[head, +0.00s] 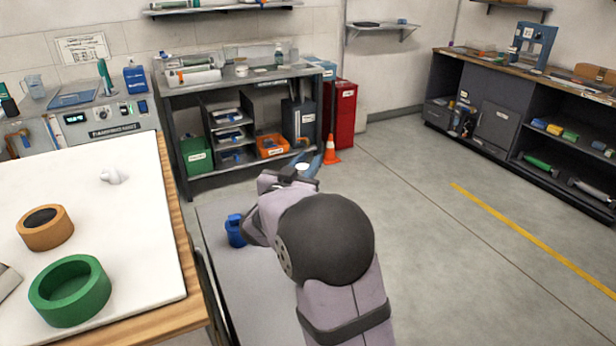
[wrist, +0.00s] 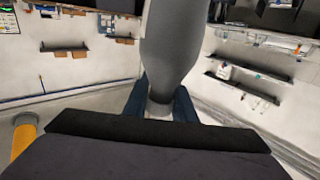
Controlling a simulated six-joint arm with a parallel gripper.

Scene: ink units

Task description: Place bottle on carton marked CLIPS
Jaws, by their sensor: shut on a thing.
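My gripper (wrist: 160,103) is shut on a grey bottle (wrist: 170,45), whose narrow neck sits between the dark blue fingers in the wrist view. In the head view my gripper (head: 303,170) is beyond my wrist, mostly hidden by it. A small white patch shows at the fingers; I cannot tell if it is the bottle. I cannot make out a carton marked CLIPS. Labelled boxes, a green one (head: 197,156) and an orange one (head: 272,146), sit on the shelf unit, their lettering too small to read.
A white-topped table (head: 130,250) at left carries a green ring (head: 70,290), an orange ring (head: 45,228) and a small white object (head: 113,176). A blue container (head: 236,230) stands beside my arm. An orange cone (head: 331,150) stands near red cabinets (head: 344,112). The right floor is clear.

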